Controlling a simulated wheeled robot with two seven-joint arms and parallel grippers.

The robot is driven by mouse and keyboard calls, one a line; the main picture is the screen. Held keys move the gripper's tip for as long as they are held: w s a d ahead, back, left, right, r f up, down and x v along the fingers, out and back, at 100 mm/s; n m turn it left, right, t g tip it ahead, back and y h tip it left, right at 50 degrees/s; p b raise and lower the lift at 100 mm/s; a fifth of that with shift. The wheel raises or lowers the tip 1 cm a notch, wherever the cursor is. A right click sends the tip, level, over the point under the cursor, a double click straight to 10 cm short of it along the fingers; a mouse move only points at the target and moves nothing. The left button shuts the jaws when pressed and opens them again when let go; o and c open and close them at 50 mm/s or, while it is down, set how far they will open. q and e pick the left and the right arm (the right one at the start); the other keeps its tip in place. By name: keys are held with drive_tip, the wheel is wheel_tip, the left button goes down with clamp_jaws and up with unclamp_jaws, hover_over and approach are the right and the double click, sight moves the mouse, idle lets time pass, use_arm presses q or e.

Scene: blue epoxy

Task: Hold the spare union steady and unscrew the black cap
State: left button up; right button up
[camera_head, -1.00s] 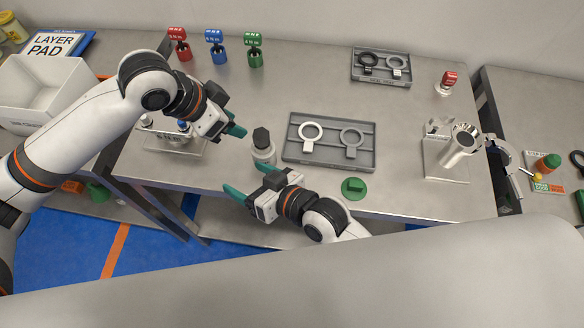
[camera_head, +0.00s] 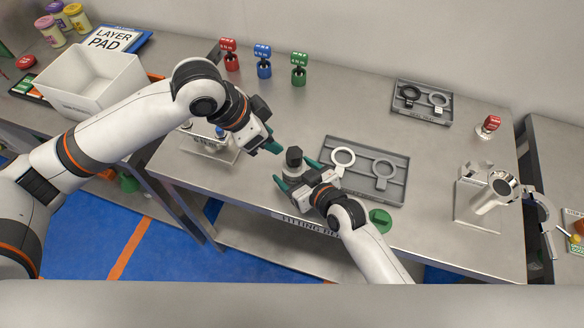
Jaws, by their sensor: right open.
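A grey tray (camera_head: 397,197) with a white and a grey ring tool lies close right of the union. A metal fixture (camera_head: 207,153) stands beneath my left forearm. A green disc (camera_head: 380,220) lies near the front edge. A clamp stand (camera_head: 478,207) is at right.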

drive_tip(key=shift+x, duration=0.95)
drive_tip(key=c, duration=1.5)
